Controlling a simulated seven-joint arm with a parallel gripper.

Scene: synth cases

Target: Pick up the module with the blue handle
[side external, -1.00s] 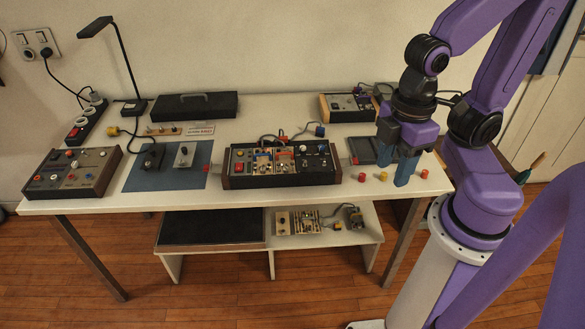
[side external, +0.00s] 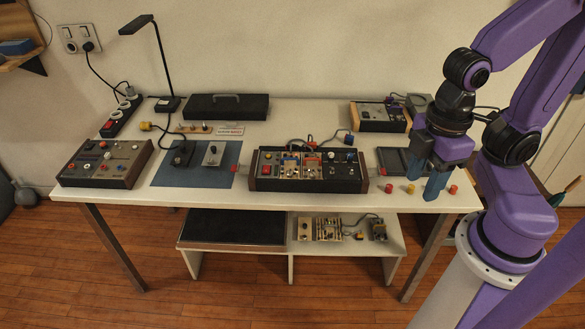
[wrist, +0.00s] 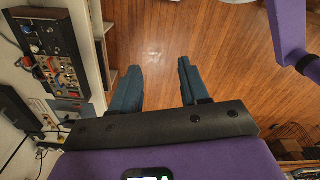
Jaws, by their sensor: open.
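The rack (side external: 265,184) is a dark case with wooden ends near the table's front middle. Within it, the module with the blue handle (side external: 290,162) sits left of a module with a red handle (side external: 311,160). The rack (wrist: 50,45) also shows at the left edge of the wrist view, where its modules are small. My gripper (side external: 437,188) is over the table's right front corner, well right of the rack. In the wrist view, my gripper (wrist: 159,68) has its two blue fingers apart, with only floor visible between them.
Small red, yellow and orange knobs (side external: 410,189) lie beside my gripper. A grey tray (side external: 391,160) lies right of the rack. A blue mat (side external: 213,182) with two modules and a control box (side external: 105,164) are to the left. A lamp (side external: 160,60) stands behind.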

